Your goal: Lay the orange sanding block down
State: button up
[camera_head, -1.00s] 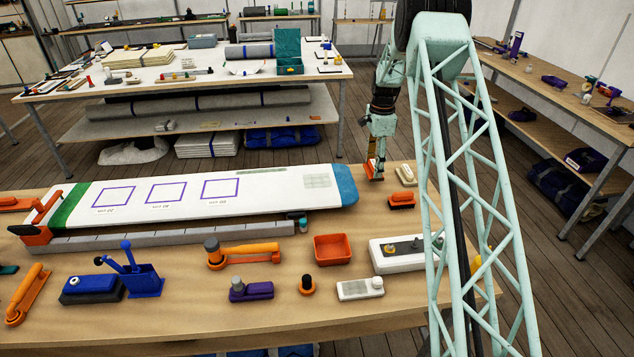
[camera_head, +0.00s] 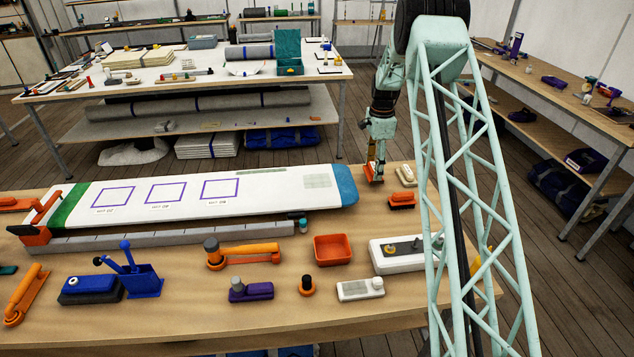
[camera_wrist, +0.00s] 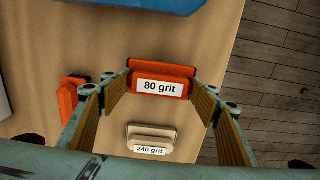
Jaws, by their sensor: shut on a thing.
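The orange sanding block (camera_wrist: 160,69), labelled "80 grit", sits between the two fingers of my gripper (camera_wrist: 162,88) in the wrist view. The fingers are shut on its ends. Its label faces the wrist camera. In the head view the block (camera_head: 374,171) is low under my gripper (camera_head: 374,157), at the far right end of the bench. It looks level and at the bench top, but I cannot tell whether its whole underside touches.
A cream block (camera_wrist: 151,139) labelled "240 grit" lies close by on the bench (camera_head: 200,300). A dark-based orange block (camera_head: 402,200) lies to the front right. The blue-ended white board (camera_head: 270,190) lies left. The bench edge is near on the right.

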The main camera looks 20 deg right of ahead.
jog(key=shift+f+b, duration=0.6)
jog(key=shift+f, duration=0.75)
jog(key=o, duration=0.9)
jog(key=shift+r, duration=6)
